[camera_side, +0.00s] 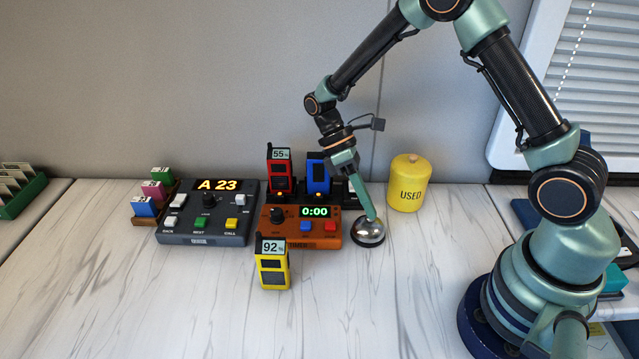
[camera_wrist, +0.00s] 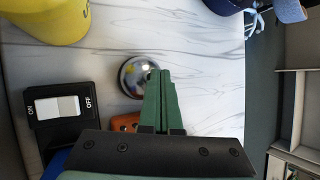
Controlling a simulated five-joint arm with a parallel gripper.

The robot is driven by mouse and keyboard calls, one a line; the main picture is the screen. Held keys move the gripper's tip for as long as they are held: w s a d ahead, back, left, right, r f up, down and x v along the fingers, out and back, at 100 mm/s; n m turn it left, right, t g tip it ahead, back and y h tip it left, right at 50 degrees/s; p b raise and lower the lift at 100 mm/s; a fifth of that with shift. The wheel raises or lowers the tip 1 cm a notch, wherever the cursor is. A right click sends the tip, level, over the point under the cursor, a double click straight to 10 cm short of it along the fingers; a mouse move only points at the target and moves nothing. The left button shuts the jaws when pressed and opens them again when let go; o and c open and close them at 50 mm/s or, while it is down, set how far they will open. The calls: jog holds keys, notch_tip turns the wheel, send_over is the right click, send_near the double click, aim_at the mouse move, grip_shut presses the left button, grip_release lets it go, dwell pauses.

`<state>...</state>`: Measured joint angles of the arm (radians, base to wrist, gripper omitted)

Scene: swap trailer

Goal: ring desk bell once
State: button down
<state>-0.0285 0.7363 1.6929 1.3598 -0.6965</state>
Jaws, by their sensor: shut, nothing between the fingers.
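The desk bell (camera_side: 368,234) is a silver dome on a dark base, standing on the white marbled counter. My gripper (camera_side: 372,217) is shut and empty, pointing down with its green fingertips at the top of the bell. In the side view the tips overlap the dome's top; I cannot tell whether they touch it. In the wrist view the bell (camera_wrist: 134,76) shows at the left of my shut fingertips (camera_wrist: 161,74), which hide part of its right side.
An orange timer box (camera_side: 290,239) stands just left of the bell, with red and blue radios in a charger behind. A yellow "USED" canister (camera_side: 409,184) stands behind right. A yellow radio (camera_side: 272,268) stands in front left. An ON/OFF switch (camera_wrist: 58,106) is near. The front counter is clear.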

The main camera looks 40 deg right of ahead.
jog(key=shift+f, duration=0.2)
jog(key=shift+r, duration=0.1)
dwell(0.4)
jog(key=shift+r, duration=0.9)
jog(key=shift+r, duration=2.5)
jog(key=s+r+m+t, duration=0.3)
jog(key=r+m+t, duration=0.5)
jog(key=r+t, duration=0.5)
jog(key=shift+d, duration=0.45)
